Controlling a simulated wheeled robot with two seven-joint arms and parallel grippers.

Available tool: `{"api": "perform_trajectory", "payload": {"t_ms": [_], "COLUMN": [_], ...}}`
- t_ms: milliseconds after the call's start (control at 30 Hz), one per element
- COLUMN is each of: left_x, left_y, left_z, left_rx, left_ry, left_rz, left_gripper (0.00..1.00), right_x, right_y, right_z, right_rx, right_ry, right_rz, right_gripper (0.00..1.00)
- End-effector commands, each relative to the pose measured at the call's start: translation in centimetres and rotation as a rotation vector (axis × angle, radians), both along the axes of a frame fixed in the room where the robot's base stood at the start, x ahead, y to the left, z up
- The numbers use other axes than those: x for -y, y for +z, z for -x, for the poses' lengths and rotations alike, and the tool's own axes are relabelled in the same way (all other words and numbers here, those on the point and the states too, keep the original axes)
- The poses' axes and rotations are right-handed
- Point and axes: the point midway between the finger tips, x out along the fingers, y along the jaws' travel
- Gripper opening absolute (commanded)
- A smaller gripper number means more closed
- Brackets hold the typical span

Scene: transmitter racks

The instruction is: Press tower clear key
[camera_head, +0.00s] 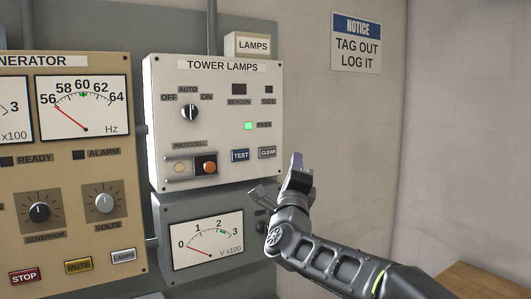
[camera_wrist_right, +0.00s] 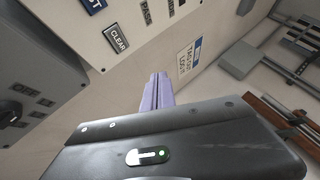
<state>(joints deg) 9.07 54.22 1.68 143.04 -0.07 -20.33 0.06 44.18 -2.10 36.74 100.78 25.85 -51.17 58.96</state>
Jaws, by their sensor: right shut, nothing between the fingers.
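The white TOWER LAMPS panel (camera_head: 221,93) hangs on the grey rack in the head view. Its dark CLEAR key (camera_head: 267,153) is at the lower right, beside the blue TEST key (camera_head: 240,156). The green PASS lamp (camera_head: 249,126) is lit above them. The CLEAR key also shows at the top of the right wrist view (camera_wrist_right: 117,39). My right gripper (camera_head: 297,162) is shut and empty, with its purple fingertips to the right of the CLEAR key, apart from it. The fingertips show in the wrist view (camera_wrist_right: 158,90) below and right of the key. My left gripper is not in view.
The tan generator panel (camera_head: 110,150) with meters, knobs and STOP, MUTE and LAMPS keys is at left. A voltmeter box (camera_head: 205,215) sits below the tower panel. A notice sign (camera_head: 356,42) is on the bare wall. A wooden surface (camera_head: 490,272) is at lower right.

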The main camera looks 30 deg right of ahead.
Motion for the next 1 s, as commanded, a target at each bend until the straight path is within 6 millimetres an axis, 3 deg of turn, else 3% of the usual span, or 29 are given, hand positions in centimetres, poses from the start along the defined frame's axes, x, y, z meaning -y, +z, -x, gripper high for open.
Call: {"api": "perform_trajectory", "payload": {"t_ms": [467, 900, 1000], "left_x": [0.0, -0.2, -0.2], "left_y": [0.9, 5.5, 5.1], "left_z": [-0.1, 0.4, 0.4], "left_rx": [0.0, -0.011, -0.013], "left_ry": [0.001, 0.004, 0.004], "left_rz": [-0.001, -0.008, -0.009], "left_gripper": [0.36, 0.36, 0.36], "right_x": [0.0, 0.1, 0.1], "right_y": [0.1, 0.4, 0.0], "right_z": [-0.9, -6.1, -7.2], "right_rx": [-0.005, -0.006, -0.003], "right_ry": [0.004, 0.004, 0.003], "right_rz": [0.0, -0.003, -0.002], "right_gripper": [0.0, 0.0, 0.0]}}
